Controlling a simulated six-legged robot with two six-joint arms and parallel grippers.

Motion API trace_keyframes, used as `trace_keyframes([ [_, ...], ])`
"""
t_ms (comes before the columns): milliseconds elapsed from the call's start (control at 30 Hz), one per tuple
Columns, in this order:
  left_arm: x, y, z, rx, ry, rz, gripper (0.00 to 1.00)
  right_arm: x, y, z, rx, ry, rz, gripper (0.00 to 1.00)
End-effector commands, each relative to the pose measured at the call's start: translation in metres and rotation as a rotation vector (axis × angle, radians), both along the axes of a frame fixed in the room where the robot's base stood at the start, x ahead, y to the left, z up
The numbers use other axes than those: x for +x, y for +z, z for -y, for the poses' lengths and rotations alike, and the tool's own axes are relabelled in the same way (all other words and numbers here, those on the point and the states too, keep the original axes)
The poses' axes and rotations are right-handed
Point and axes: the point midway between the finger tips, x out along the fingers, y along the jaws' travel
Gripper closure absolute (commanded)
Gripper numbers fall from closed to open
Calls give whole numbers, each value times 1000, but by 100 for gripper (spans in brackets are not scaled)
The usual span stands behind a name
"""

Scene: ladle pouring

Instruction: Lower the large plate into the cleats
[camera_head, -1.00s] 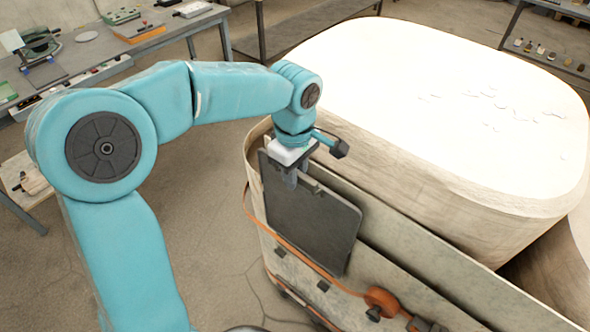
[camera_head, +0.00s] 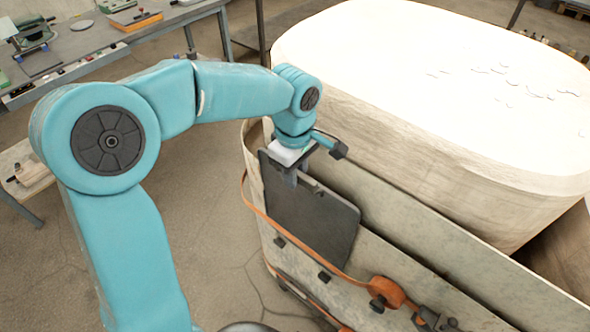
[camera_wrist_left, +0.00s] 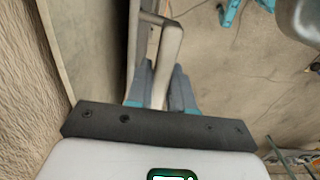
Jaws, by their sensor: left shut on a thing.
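The large plate (camera_head: 312,222) is a dark grey, flat panel with rounded upper corners. It stands steeply tilted against the outer face of the pale curved wall in the head view. The left wrist view shows the gripper's fingers (camera_wrist_left: 160,92) around a grey bar-like part. Small dark blocks, seemingly the cleats (camera_head: 324,277), sit along the wall below the plate. The plate's lower edge meets the orange strap; whether it sits in any cleat I cannot tell. My right gripper is out of view.
A big pale block (camera_head: 430,95) rises behind the wall (camera_head: 450,285). A workbench (camera_head: 110,45) with tools stands at the back left. Open floor lies left of the wall.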

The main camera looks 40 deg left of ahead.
Motion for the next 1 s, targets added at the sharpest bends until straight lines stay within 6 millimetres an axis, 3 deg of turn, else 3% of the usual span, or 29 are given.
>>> trace_keyframes([
  [1000, 2, -61, 0, 0, 1, 7, 100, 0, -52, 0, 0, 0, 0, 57],
])
